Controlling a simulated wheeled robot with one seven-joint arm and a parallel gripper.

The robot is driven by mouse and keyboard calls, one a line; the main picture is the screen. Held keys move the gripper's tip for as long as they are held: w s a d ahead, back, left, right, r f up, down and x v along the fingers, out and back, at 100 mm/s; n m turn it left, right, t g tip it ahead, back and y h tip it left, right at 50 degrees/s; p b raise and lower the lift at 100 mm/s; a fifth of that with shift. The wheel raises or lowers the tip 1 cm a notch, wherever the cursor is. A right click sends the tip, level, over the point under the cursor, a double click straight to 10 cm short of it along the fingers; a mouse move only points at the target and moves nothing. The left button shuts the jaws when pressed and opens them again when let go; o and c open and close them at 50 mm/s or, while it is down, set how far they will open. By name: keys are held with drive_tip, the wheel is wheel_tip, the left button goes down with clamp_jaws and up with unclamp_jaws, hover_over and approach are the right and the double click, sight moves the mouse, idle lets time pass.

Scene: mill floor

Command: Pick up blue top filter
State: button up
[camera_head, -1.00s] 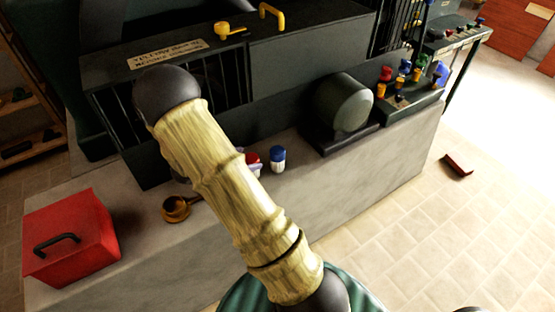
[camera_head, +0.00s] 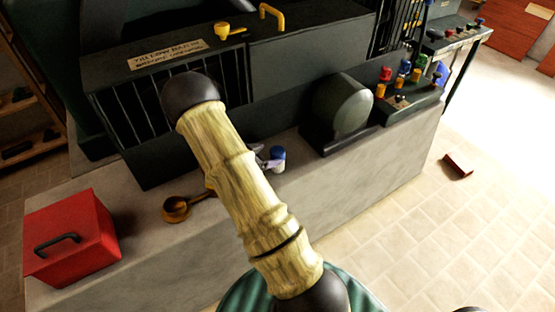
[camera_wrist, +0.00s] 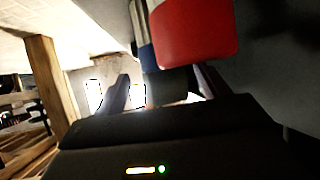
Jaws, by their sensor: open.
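The blue top filter (camera_head: 278,160) stands upright on the stone ledge, white-bodied with a blue cap. In the wrist view part of it (camera_wrist: 147,57) shows as a blue and white strip behind a red-capped filter (camera_wrist: 195,35), which looms large at the top. My gripper (camera_wrist: 163,74) is open, its two dark fingers spread below these filters. In the head view a small part of my gripper (camera_head: 263,159) shows just left of the blue top filter. My arm hides the rest of the gripper and the red-capped filter there. I cannot tell whether a finger touches the blue one.
A brown scoop (camera_head: 177,208) and a red box (camera_head: 70,238) with a black handle are on the ledge (camera_head: 160,262) to the left. A dark rounded machine housing (camera_head: 345,112) stands to the right. A dark barred machine (camera_head: 140,105) closes off the back.

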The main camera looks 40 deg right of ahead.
sight(274, 153)
drive_tip(key=x, duration=0.4)
drive_tip(key=shift+d, duration=0.2)
drive_tip(key=shift+s+r, duration=0.1)
drive_tip(key=c, duration=1.1)
drive_tip(key=shift+r, duration=0.1)
wheel_tip(274, 153, up, 10)
drive_tip(key=shift+f+p, duration=0.1)
drive_tip(key=shift+p, duration=0.2)
